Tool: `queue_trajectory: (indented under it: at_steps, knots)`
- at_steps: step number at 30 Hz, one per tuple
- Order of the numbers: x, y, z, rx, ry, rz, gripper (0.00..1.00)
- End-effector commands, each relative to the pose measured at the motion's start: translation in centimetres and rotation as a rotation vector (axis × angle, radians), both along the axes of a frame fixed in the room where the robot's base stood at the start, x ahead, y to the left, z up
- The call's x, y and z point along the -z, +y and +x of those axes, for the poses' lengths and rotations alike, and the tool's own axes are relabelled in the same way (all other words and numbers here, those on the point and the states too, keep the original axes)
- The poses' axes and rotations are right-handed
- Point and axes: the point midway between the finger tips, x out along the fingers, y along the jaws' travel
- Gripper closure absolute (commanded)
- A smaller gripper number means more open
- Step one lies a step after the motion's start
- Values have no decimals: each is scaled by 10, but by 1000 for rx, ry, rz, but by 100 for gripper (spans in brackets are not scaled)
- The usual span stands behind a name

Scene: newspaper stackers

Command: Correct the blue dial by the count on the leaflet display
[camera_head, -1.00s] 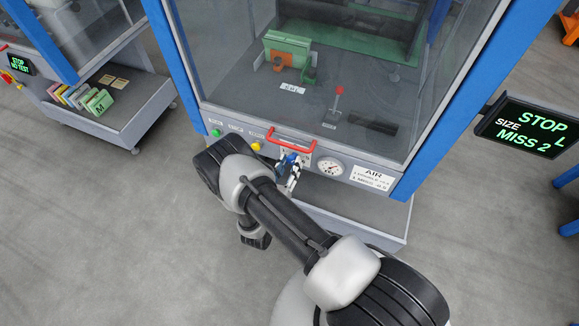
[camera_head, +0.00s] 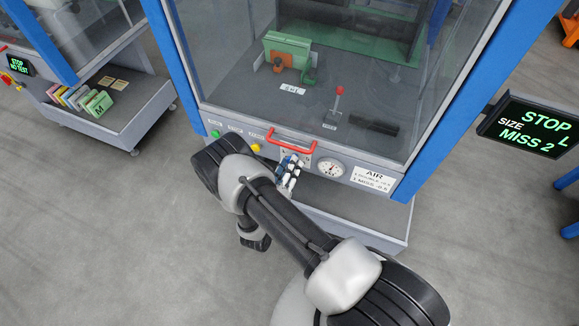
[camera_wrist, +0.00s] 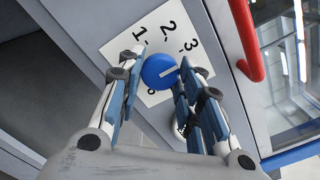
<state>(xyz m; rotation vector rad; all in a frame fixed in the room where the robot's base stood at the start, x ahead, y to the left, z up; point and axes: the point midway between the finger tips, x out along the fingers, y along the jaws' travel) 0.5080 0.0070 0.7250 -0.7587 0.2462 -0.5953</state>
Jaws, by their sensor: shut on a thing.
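The blue dial (camera_wrist: 156,71) sits on a white plate (camera_wrist: 113,47) marked 1, 2 and 3, with a partly hidden mark below the dial. Its white pointer line points right and slightly up, towards the 3 side. My gripper (camera_wrist: 161,66) is shut on the dial, one finger on each side; in the head view my gripper (camera_head: 289,168) is at the machine's front panel and largely hides the dial. The leaflet display (camera_head: 527,127) at the right reads STOP, SIZE L, MISS 2 in green and white.
A red handle (camera_head: 292,141) is just above the dial and also shows in the wrist view (camera_wrist: 245,42). A pressure gauge (camera_head: 331,168) and an AIR card (camera_head: 373,179) are to the right. Green and yellow buttons are to the left. A red-knobbed lever (camera_head: 339,92) stands behind the glass.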

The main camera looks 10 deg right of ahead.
Motion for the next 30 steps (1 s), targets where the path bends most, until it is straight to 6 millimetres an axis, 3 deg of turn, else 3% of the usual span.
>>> queue_trajectory:
  at_steps: [9, 10, 19, 30]
  knots:
    - [0, 0, 0, 1, 1, 0, 91]
    - [0, 0, 0, 1, 1, 0, 66]
    - [0, 0, 0, 1, 1, 0, 46]
    - [0, 2, -2, -1, 1, 0, 46]
